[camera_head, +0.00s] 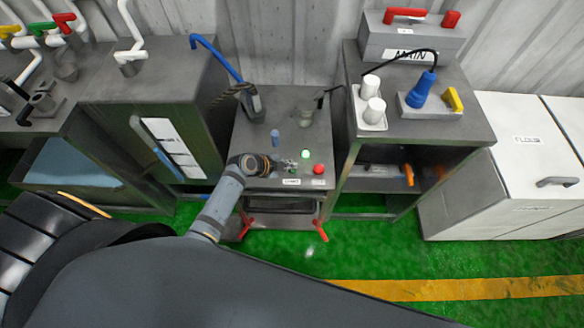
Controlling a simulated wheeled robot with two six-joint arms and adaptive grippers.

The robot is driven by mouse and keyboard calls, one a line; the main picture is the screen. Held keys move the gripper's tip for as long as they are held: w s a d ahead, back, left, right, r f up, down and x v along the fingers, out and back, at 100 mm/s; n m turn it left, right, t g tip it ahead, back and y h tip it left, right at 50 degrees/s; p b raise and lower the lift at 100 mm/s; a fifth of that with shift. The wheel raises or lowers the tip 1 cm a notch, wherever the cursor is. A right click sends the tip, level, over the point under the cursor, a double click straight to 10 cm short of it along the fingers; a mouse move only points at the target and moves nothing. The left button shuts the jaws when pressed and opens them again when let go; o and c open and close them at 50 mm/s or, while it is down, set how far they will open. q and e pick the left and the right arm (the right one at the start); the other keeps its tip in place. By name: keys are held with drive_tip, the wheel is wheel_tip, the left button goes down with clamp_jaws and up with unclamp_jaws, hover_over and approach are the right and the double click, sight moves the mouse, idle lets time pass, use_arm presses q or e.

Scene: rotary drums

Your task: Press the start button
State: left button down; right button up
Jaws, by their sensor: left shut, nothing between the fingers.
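A small green button (305,154), glowing bright, sits on top of the grey metal stand (297,117) in the middle of the view. A red button (319,169) is just to its lower right. A small label (291,182) lies near the front edge, too small to read surely. My left gripper (291,166) is over the stand top, shut and empty, with its fingers pointing right toward the two buttons. It is just left of them; whether it touches the green one I cannot tell. My right gripper does not show.
A blue-handled lever (215,58) rises at the stand's back left. A bench with white cylinders (371,84) and a blue plug (420,90) is on the right. White bins (530,140) stand farther right.

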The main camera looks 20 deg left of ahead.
use_arm(q)
drive_tip(key=shift+f, duration=0.15)
idle(0.3)
drive_tip(key=shift+r+p, duration=0.65)
drive_tip(key=shift+r, duration=0.35)
wheel_tip(320, 180, up, 5)
drive_tip(key=p, duration=0.4)
drive_tip(key=shift+r, duration=0.1)
idle(0.4)
